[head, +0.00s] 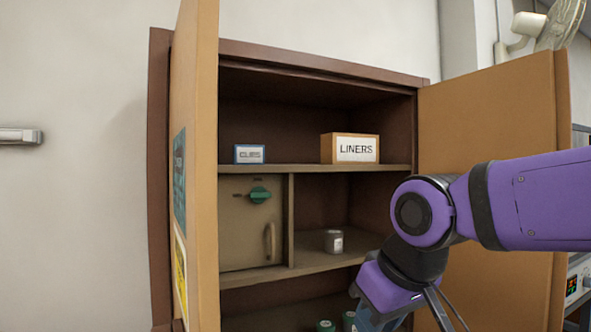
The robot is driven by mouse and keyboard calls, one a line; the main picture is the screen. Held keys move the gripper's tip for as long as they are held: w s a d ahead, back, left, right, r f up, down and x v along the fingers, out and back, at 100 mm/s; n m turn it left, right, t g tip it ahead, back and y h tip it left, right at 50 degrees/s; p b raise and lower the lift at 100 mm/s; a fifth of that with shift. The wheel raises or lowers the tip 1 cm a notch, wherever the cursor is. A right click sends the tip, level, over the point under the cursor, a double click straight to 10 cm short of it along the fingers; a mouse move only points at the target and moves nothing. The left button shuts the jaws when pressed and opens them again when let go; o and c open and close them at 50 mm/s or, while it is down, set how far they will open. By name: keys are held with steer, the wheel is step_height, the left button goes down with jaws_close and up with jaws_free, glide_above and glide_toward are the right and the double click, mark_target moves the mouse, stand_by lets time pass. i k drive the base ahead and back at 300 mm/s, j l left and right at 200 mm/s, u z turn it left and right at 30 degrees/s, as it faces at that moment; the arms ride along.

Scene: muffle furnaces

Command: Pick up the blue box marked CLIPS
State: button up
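The small blue box (236,154) stands on the upper shelf of the open brown cabinet, near its left side. Its white label is small and blurred but looks like CLIPS. My purple arm comes in from the right, in front of the cabinet's right side. It bends down to the bottom edge, below and to the right of the blue box and well apart from it. The fingertips of my gripper do not show.
A tan box marked LINERS (358,149) stands on the same upper shelf (300,168), right of the blue box. Below are a small door with a green knob (260,194) and a grey jar (333,241). The left cabinet door (196,110) and right door (490,110) stand open.

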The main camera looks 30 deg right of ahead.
mark_target(242, 155)
steer(key=z, duration=0.15)
steer(key=i+l+u, duration=0.1)
steer(key=l, duration=0.2)
steer(key=i+l, duration=0.15)
steer(key=l, duration=0.15)
steer(key=i+l+u, duration=0.15)
steer(key=l, duration=0.5)
steer(key=i+u, duration=0.05)
